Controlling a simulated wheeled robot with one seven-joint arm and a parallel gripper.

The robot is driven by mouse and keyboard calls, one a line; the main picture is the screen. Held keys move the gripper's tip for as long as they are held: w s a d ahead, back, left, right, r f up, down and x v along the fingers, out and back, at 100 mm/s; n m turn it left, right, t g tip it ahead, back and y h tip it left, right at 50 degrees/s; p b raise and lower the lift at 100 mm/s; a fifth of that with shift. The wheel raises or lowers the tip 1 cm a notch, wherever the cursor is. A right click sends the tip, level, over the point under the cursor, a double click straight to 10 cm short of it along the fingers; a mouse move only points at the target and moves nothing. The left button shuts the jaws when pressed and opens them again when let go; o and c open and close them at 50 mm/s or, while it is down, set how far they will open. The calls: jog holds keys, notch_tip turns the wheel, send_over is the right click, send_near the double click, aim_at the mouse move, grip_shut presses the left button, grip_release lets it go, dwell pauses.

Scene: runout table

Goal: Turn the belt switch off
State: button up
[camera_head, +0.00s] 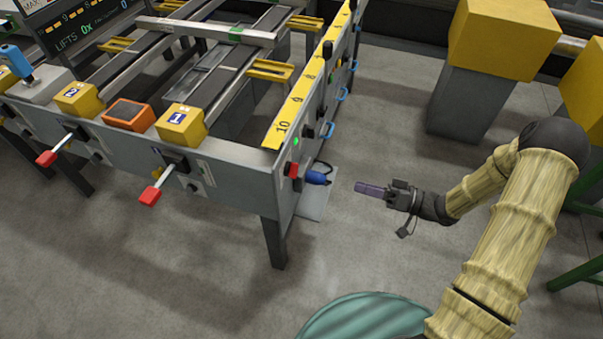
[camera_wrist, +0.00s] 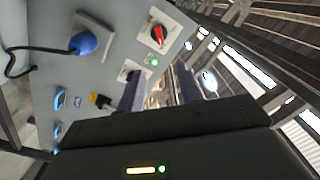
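A red rotary switch (camera_wrist: 158,35) on a white plate sits on the grey end panel, with a lit green lamp (camera_wrist: 154,62) beside it. No label is readable, so I cannot tell if it is the belt switch. In the head view the red switch (camera_head: 292,170) is near the table's corner. A black switch (camera_wrist: 131,70) on a white plate is close by, partly hidden by a finger. My gripper (camera_head: 358,187) is to the right of the panel, apart from it. In the wrist view my gripper (camera_wrist: 160,88) has its fingers spread with nothing between them.
A blue plug (camera_head: 317,178) with a black cable sticks out beside the red switch. Blue handles (camera_head: 342,95) line the panel farther back. Red-tipped levers (camera_head: 150,195) stick out of the table's front. Yellow-topped grey blocks (camera_head: 500,40) stand behind. The floor around my gripper is clear.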

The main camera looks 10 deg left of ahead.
aim_at(292, 170)
jog(key=shift+a, duration=0.1)
jog(key=w+a+b, duration=0.1)
jog(key=a, duration=1.6)
jog(key=shift+w, duration=0.25)
grip_shut()
